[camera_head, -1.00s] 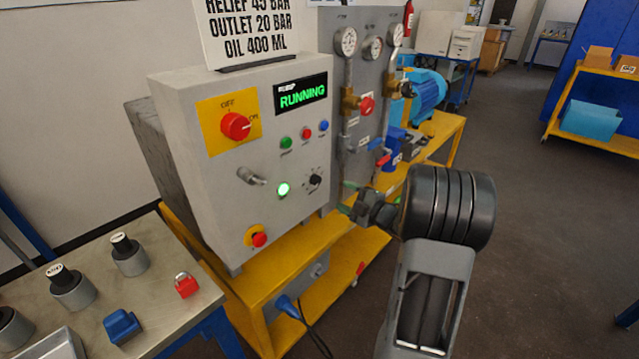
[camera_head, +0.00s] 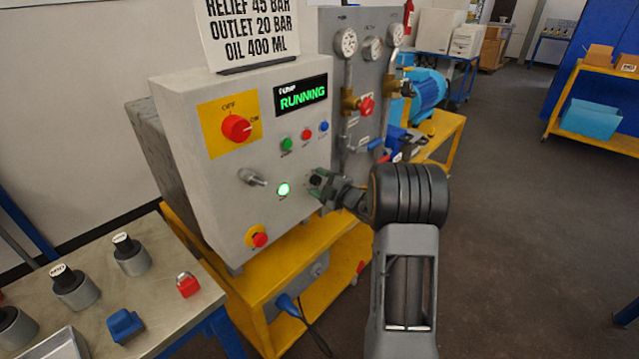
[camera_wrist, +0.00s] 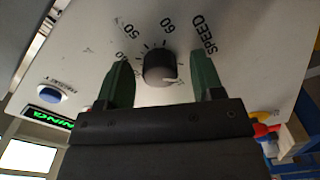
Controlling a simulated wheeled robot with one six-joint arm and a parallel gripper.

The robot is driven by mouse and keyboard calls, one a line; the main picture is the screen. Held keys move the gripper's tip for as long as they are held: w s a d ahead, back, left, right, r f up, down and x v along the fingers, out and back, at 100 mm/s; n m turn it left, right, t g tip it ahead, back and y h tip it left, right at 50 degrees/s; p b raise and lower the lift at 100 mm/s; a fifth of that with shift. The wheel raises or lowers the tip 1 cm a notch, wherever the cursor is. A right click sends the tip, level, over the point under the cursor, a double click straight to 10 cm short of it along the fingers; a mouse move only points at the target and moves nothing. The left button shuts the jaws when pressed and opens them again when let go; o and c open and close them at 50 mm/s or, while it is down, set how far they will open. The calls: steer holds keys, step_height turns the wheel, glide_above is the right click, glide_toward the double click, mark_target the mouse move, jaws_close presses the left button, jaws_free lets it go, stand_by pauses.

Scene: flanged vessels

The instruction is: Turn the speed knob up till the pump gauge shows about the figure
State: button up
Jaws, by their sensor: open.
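The speed knob (camera_wrist: 160,68) is black with a pale pointer mark, on the grey control box (camera_head: 215,205). In the wrist view it sits between the two green fingers of my gripper (camera_wrist: 163,82), with a gap on each side. The scale around it shows 50 and 60 and the word SPEED. In the head view my gripper (camera_head: 322,188) is at the panel and mostly covers the knob. It is open. Gauges (camera_head: 346,42) stand on the grey board behind; their readings are too small to tell. The display (camera_head: 301,94) reads RUNNING in green.
A red main switch (camera_head: 237,128), a lever (camera_head: 253,178), a lit green lamp (camera_head: 284,189) and a red stop button (camera_head: 260,240) are on the same panel. A sign on top reads RELIEF 45 BAR, OUTLET 20 BAR. Valves and pipes stand close behind my gripper.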

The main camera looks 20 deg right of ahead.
steer(key=shift+c, duration=0.2)
steer(key=c, duration=0.9)
steer(key=m, duration=0.5)
steer(key=shift+m, duration=0.4)
steer(key=o, duration=0.9)
steer(key=shift+o, duration=0.2)
steer(key=shift+s, duration=0.1)
steer(key=v, duration=1.3)
steer(key=shift+s+b, duration=0.35)
